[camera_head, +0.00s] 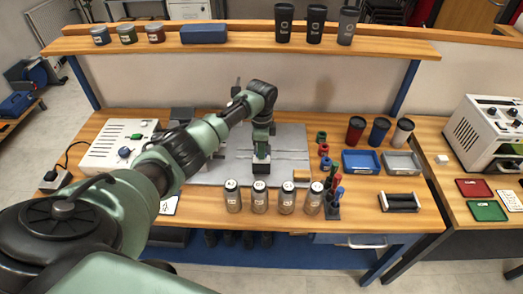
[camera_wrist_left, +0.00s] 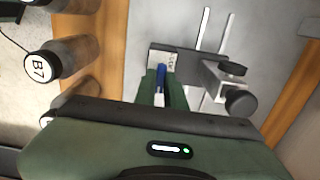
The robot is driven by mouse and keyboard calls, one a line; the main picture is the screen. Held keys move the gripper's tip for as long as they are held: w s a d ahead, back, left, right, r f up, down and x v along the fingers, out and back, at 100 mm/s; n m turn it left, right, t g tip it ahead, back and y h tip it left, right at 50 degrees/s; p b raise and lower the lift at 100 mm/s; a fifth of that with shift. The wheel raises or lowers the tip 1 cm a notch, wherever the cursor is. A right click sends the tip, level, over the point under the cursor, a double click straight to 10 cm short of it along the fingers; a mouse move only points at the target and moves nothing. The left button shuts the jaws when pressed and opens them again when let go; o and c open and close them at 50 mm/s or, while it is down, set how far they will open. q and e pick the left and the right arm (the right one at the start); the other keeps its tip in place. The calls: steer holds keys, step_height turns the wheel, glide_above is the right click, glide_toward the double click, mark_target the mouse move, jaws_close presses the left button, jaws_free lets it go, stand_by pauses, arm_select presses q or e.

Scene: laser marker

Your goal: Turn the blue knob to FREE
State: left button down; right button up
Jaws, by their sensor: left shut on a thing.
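The blue knob (camera_wrist_left: 160,78) shows in the left wrist view as a narrow blue piece between the green fingers of my left gripper (camera_wrist_left: 165,95). My left gripper is shut on it. A small white label with dark lettering lies just beyond the knob; I cannot read it surely. My right gripper is not in view.
Several silver canisters (camera_head: 259,197) stand in a row close in front of the gripper. A dark round handwheel (camera_wrist_left: 240,103) is beside it. A white control box (camera_head: 118,145) with another blue dial stands left. Cups, trays and red and green pieces are right; a shelf (camera_head: 240,40) runs behind.

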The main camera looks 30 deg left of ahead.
arm_select(q)
steer(key=shift+w, duration=0.1)
stand_by(0.3)
steer(key=c, duration=1.5)
jaws_free()
step_height(320, 180, up, 8)
steer(key=shift+f+b, duration=0.1)
steer(key=shift+b, duration=0.75)
step_height(320, 180, up, 7)
steer(key=p, duration=0.8)
